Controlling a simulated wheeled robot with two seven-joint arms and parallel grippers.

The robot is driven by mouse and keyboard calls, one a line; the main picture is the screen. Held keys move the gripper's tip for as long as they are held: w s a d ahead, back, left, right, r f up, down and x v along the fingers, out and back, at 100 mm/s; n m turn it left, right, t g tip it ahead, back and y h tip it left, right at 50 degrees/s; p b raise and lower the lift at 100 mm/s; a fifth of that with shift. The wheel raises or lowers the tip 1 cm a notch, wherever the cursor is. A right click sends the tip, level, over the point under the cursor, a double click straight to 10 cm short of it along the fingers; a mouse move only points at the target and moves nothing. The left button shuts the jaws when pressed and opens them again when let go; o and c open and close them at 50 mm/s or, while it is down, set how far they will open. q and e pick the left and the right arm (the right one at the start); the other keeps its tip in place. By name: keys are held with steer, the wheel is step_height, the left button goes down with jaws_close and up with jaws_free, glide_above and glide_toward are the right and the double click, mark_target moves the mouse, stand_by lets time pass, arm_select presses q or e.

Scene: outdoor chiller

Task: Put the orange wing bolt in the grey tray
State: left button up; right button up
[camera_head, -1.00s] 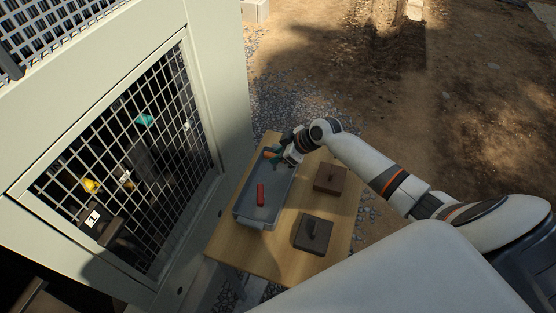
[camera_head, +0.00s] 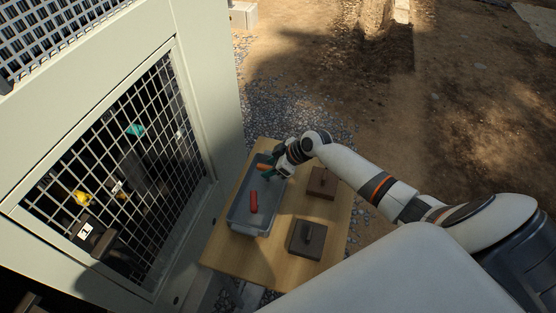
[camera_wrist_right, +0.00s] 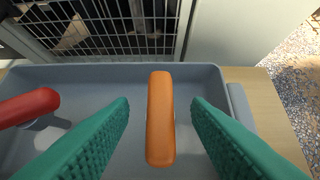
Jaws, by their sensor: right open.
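The orange wing bolt (camera_wrist_right: 160,118) stands between the fingers of my right gripper (camera_wrist_right: 160,128) in the right wrist view, with a gap on both sides. My right gripper has green fingers and is open. In the head view it is over the far end of the grey tray (camera_head: 247,231), and the orange bolt (camera_head: 262,166) shows small beside it. The grey tray (camera_wrist_right: 90,72) is below the bolt in the wrist view; I cannot tell whether the bolt touches its floor. My left gripper is not in view.
A red part (camera_head: 253,202) lies in the tray. Two dark brown blocks (camera_head: 322,183) (camera_head: 307,240) with handles sit on the wooden table (camera_head: 275,268) to the right. A chiller cabinet (camera_head: 205,100) with a mesh panel stands close on the left.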

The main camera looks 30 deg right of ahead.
steer(key=b+v, duration=0.1)
steer(key=v, duration=1)
steer(key=shift+s+r, duration=0.2)
steer(key=shift+r, duration=0.1)
steer(key=shift+d, duration=0.1)
